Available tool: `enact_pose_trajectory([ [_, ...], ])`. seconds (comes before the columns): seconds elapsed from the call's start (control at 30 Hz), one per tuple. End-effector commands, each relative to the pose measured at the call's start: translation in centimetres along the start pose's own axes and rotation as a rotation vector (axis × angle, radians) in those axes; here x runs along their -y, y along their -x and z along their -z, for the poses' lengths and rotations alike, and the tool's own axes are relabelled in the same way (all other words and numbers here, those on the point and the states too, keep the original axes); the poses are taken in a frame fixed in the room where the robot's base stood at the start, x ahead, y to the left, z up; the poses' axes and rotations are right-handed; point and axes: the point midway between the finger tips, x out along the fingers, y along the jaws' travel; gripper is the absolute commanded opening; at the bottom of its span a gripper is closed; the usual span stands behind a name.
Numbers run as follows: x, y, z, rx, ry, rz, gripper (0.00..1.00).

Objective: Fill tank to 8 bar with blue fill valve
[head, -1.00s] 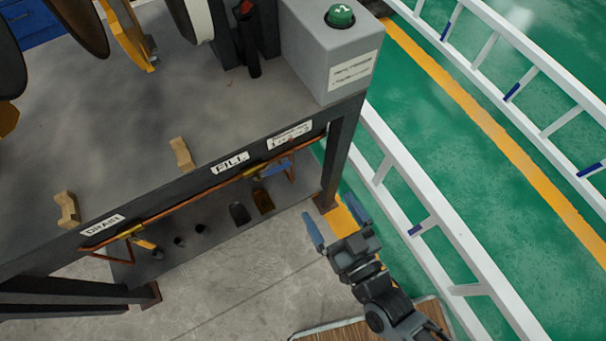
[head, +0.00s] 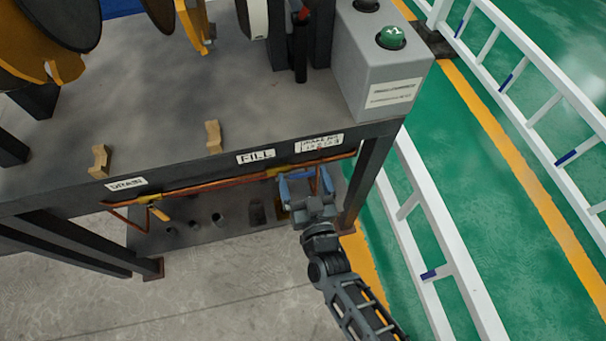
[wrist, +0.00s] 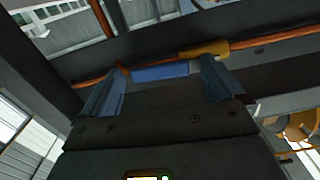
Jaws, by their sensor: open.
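The blue fill valve handle (wrist: 166,71) shows in the wrist view as a flat blue bar on the copper pipe (wrist: 270,43), beside a brass fitting (wrist: 205,49). My gripper (wrist: 163,76) is open, with one blue finger on each side of the handle; I cannot tell whether either touches it. In the head view my gripper (head: 306,182) is at the bench's front edge, below and right of the FILL label (head: 256,157), and largely hides the handle. No pressure gauge reading is visible.
The DRAIN label (head: 126,184) and a yellow drain handle (head: 158,214) are to the left on the same pipe. A dark bench leg (head: 366,183) stands just right of my gripper. A white ladder-like rail (head: 440,240) runs along the right. A grey box (head: 380,70) sits on the bench.

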Motion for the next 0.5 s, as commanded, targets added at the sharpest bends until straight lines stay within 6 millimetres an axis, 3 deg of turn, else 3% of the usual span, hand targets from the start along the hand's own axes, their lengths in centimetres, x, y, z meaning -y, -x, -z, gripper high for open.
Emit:
enact_pose_trajectory([
  [0.2, -0.1, -1.5, -0.1, 0.001, 0.000, -0.001, 0.95],
  [0.47, 0.0, -1.6, 0.0, 0.001, 0.000, 0.000, 0.95],
  [0.5, 0.0, -1.6, 0.0, 0.001, 0.000, 0.000, 0.91],
])
